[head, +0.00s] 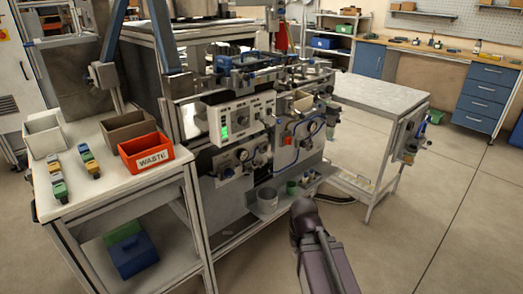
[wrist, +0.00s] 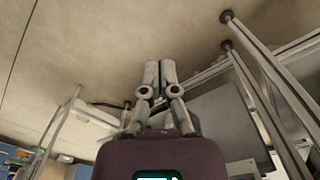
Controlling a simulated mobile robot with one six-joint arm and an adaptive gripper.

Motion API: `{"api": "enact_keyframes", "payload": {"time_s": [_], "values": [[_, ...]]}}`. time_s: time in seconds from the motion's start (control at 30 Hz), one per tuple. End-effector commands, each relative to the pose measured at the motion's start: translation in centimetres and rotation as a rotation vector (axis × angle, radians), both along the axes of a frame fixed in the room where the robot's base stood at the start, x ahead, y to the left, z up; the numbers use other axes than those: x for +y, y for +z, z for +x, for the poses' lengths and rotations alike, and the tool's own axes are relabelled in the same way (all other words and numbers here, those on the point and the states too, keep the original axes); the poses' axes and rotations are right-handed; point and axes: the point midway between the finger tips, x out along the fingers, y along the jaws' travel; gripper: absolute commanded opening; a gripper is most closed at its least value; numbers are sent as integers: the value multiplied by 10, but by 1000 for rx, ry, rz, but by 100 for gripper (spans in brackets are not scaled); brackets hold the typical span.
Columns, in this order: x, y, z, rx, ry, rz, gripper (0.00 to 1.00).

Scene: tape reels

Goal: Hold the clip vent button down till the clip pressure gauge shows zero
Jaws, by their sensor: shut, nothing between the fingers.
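The machine in the middle of the head view carries a control panel (head: 238,117) with a lit green display and several knobs. A round gauge (head: 313,127) sits on the panel at its right, and another round gauge (head: 243,155) sits lower left. They are too small to read, and I cannot tell which is the clip pressure gauge. The clip vent button cannot be made out. My gripper (wrist: 158,75) shows in the wrist view with its fingers together and nothing between them. In the head view my arm rises from the bottom, in front of the machine; the fingers are hidden there.
A red-orange WASTE bin (head: 146,150) and other bins stand on the left bench (head: 95,190). A grey side table (head: 381,92) stands right of the machine. Floor at right is clear.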

Motion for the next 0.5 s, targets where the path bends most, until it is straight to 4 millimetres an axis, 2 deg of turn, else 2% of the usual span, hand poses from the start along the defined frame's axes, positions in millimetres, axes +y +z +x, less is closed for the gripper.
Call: {"api": "enact_keyframes", "payload": {"time_s": [0.33,0.5], "values": [[0,-1,2,-4,0,2,0],[4,-5,18,-52,5,24,0]]}}
